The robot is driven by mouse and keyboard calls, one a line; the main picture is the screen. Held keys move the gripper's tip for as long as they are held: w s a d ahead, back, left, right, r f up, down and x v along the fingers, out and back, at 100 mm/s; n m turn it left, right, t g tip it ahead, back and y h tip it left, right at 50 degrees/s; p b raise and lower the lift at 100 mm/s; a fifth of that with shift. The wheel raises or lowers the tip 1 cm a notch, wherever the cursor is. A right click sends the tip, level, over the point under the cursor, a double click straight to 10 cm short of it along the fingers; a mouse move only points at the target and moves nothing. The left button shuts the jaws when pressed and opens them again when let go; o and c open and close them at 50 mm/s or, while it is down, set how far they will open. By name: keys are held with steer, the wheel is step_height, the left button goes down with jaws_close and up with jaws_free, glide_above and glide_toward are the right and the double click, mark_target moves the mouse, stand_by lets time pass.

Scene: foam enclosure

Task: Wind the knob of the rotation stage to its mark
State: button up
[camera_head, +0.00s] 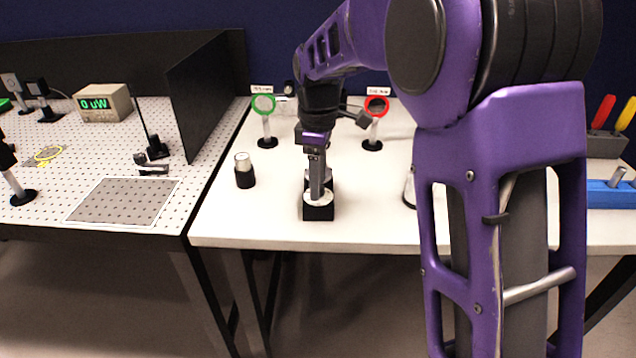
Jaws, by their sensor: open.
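A small black block with a pale round top, which looks like the rotation stage (318,212), stands on the white table near its front edge. My gripper (317,193) points straight down over it, with its fingertips at or just above the pale top. The jaws are open, seen edge-on, and I cannot tell whether they touch the stage. The fingers hide part of the stage. The knob and its mark are too small or too covered to make out.
A black post with a silver top (244,170) stands to the left. Behind are a green ring mount (264,104) and a red ring mount (376,106). A black panel (209,95) borders the perforated board (100,140). My purple arm hides much of the table's right side.

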steer(key=shift+f, duration=0.25)
jaws_close()
